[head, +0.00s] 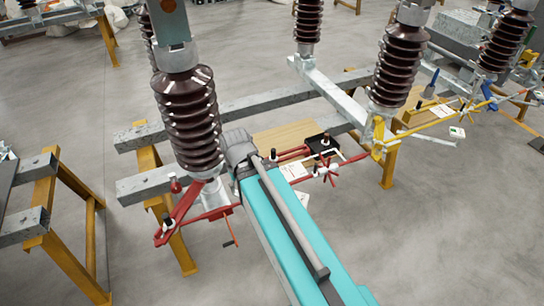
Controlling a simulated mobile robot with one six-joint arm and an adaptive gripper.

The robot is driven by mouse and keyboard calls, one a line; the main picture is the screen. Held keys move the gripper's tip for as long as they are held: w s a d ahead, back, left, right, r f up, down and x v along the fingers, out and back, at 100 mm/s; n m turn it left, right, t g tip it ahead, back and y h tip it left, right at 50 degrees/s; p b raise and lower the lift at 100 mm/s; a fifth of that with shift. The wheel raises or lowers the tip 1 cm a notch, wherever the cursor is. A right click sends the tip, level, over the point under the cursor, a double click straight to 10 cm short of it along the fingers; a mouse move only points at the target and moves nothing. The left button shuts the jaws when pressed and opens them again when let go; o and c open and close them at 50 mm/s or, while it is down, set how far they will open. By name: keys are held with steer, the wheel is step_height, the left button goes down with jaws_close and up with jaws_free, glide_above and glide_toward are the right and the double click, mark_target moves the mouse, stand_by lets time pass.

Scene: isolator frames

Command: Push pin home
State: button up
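I cannot tell for certain which part is the pin. Small dark upright pins show on the red linkage: one (167,219) by the red lever arm (181,205) under the left insulator, and one (273,154) just right of my arm. Another small upright part (325,141) stands at a black block (322,146). How deep any of them sits is too small to tell. My teal arm reaches up from the bottom, its grey joint beside the left insulator. My gripper does not show; the arm hides part of the red linkage.
The brown ribbed left insulator (190,120) stands close to my arm. A second insulator (398,65) with a yellow linkage (378,140) stands right. Grey steel beams (250,105) on yellow trestles (165,205) carry them. A wooden board (285,136) lies behind. Floor at lower right is clear.

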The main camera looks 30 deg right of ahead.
steer(key=shift+o, duration=0.4)
steer(key=shift+d, duration=0.1)
steer(key=t+b, duration=0.4)
steer(key=t, duration=0.1)
glide_toward(274, 151)
steer(key=shift+x, duration=1)
steer(key=shift+d+f, duration=0.1)
steer(key=shift+f, duration=0.1)
steer(key=b+x, duration=0.9)
steer(key=x, duration=0.1)
steer(key=shift+w, duration=0.1)
jaws_close()
